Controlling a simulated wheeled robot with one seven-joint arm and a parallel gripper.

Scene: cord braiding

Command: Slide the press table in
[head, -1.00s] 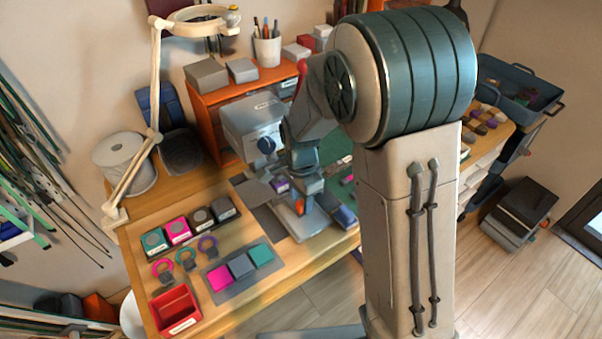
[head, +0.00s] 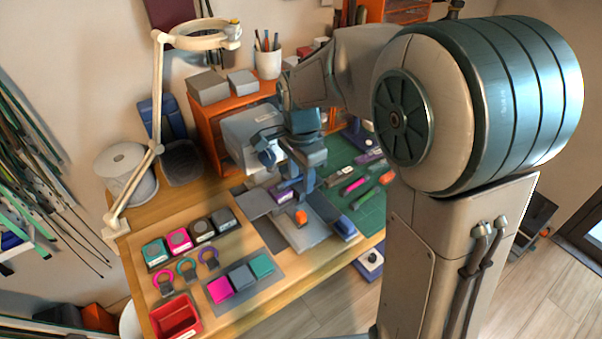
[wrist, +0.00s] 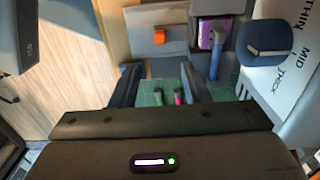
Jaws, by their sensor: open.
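The press (head: 250,135) is a grey machine with a dark blue knob, on the wooden bench before an orange shelf. Its press table (head: 300,240) is a flat grey plate at the front of the press, with an orange knob (head: 301,217) on top. In the wrist view, the orange knob (wrist: 159,36) stands on the grey plate (wrist: 142,20), ahead of my fingers. My gripper (head: 303,194) points down close to the press and over the plate's back part. In the wrist view, my gripper (wrist: 160,72) is open, with nothing between its fingers. Contact with the table cannot be told.
A purple-labelled block (wrist: 212,32) and the press's dark blue knob (wrist: 265,38) are close to my gripper's right. A green mat (head: 365,200) with several tools lies right of the press. Coloured blocks (head: 240,277) and a red bin (head: 175,318) are at the bench's left front.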

